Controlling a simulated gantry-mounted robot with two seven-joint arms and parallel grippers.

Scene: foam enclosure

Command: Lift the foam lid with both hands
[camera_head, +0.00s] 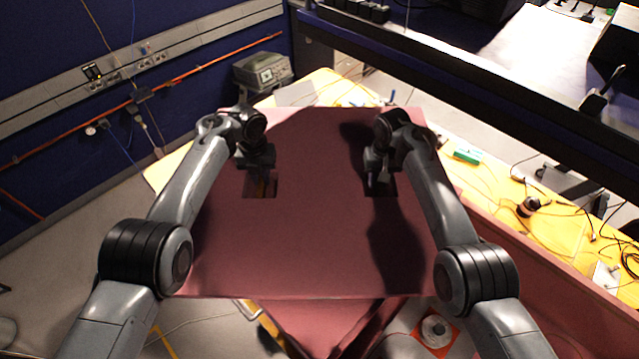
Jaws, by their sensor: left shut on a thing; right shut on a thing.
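The foam lid (310,235) is a large flat dark-pink panel in the middle of the head view, with two rectangular cutouts. My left gripper (262,184) reaches down into the left cutout and is shut on the lid there. My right gripper (376,182) reaches into the right cutout and is shut on the lid there. The fingertips are partly hidden in the dark cutouts. The lid looks raised and turned relative to the pink foam enclosure (322,325), which shows below its near edge.
A yellow workbench (560,225) with cables and small parts lies to the right and behind. A grey instrument (263,72) stands at the back left. A dark beam (450,70) crosses the upper right. Open floor lies at the left.

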